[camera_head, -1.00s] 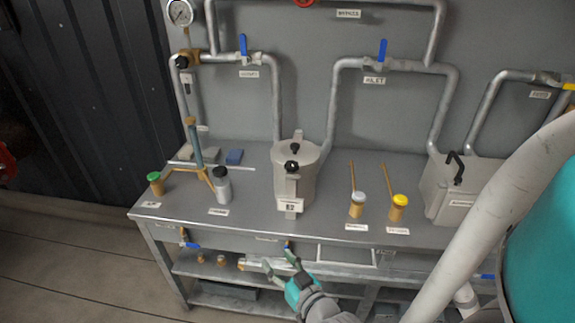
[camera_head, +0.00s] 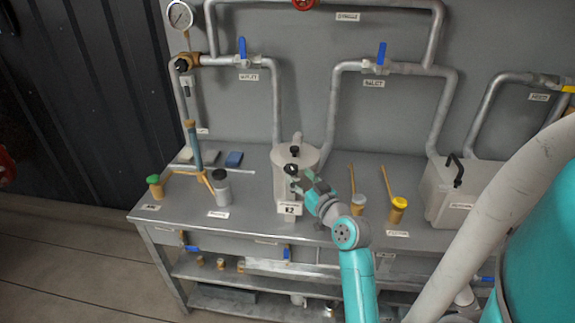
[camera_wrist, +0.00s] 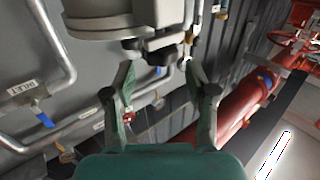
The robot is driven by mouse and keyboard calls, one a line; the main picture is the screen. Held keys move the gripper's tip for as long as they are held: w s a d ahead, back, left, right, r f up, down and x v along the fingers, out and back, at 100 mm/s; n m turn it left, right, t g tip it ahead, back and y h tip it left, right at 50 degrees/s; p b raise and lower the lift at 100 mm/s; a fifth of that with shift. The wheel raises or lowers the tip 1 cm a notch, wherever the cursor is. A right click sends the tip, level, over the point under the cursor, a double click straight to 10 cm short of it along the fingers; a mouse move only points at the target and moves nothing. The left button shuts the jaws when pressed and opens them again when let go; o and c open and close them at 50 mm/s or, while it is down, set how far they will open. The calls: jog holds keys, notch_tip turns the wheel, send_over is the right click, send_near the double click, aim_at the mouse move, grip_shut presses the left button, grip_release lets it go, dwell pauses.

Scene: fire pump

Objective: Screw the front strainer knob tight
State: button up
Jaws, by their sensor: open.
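The strainer is a light grey pot (camera_head: 283,160) on the bench, with a black knob (camera_head: 294,151) on its lid. The front strainer knob (camera_head: 291,169) is black and faces the bench's front, partly covered by my gripper. My gripper (camera_head: 297,179) is just in front of it, at the pot's right front. In the wrist view my gripper (camera_wrist: 160,68) is open with nothing between its fingers. A dark knob (camera_wrist: 159,51) shows just beyond and between the fingertips, against the pot (camera_wrist: 105,18). I cannot tell whether a finger touches it.
Left of the pot stand a grey bottle with a black cap (camera_head: 221,187) and a green-capped jar (camera_head: 155,186). Pipes with blue valve handles (camera_head: 243,48) run behind.

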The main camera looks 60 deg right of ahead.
aim_at(287, 165)
jog(key=x, duration=0.7)
jog(key=shift+w+d, duration=0.1)
jog(key=shift+w, duration=0.25)
jog(key=c, duration=1)
